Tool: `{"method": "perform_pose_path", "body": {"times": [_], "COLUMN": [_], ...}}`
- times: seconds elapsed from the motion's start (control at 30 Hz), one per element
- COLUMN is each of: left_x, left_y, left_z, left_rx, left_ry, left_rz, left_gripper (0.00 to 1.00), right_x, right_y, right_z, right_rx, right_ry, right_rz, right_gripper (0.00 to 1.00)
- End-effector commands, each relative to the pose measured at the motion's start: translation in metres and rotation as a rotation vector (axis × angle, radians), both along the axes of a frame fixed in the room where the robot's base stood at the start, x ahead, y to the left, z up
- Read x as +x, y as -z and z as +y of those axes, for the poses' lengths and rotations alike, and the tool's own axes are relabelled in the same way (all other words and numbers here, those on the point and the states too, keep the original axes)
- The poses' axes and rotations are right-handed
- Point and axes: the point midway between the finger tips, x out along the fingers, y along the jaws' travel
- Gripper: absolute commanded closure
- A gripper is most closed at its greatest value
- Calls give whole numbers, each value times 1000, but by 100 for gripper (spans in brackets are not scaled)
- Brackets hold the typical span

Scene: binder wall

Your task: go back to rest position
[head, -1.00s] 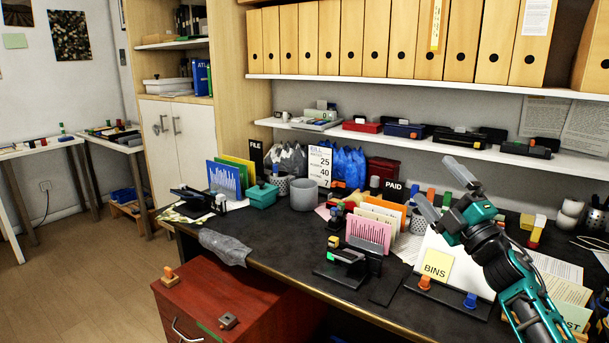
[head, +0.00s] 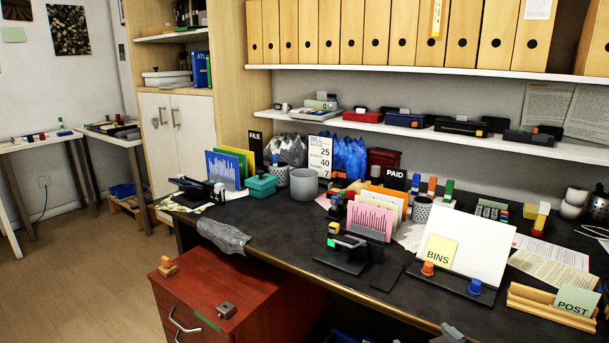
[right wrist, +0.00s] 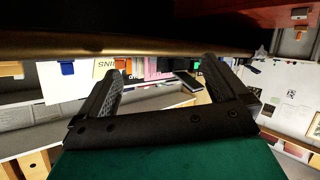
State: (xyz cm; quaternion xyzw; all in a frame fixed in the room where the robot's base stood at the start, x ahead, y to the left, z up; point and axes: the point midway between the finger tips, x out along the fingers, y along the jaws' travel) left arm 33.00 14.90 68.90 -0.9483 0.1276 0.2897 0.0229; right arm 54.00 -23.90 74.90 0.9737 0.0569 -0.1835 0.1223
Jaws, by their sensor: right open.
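My right gripper (right wrist: 165,66) shows in the right wrist view, its two dark fingers apart with nothing between them. That view is upside down and has the desk's front edge (right wrist: 130,43) across its top, with desk items beyond the fingers. In the head view my right arm no longer shows over the desk. A small grey shape (head: 450,332) shows at the bottom edge there; I cannot tell if it is a fingertip. My left gripper is in neither view.
The dark desk (head: 270,225) carries a white board (head: 468,245) with a BINS note, a card rack (head: 370,220), a grey cup (head: 304,184) and a POST holder (head: 550,305). A red drawer cabinet (head: 235,300) stands in front. A grey cloth (head: 224,237) hangs over the edge.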

Motion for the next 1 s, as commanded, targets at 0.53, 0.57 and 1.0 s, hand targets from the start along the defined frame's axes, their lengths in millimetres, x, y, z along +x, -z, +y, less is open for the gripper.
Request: {"method": "perform_pose_path", "body": {"times": [0.53, 0.57, 1.0], "left_x": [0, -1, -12], "left_y": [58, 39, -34], "left_z": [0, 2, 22], "left_rx": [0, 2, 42], "left_ry": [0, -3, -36], "left_rz": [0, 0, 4], "left_gripper": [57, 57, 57], "right_x": [-218, -213, -221], "right_y": [118, 97, 25], "right_z": [93, 89, 68], "right_rx": [212, 203, 165], "right_ry": [-77, -74, -37], "right_rz": [256, 248, 248], "right_gripper": [0, 0, 0]}}
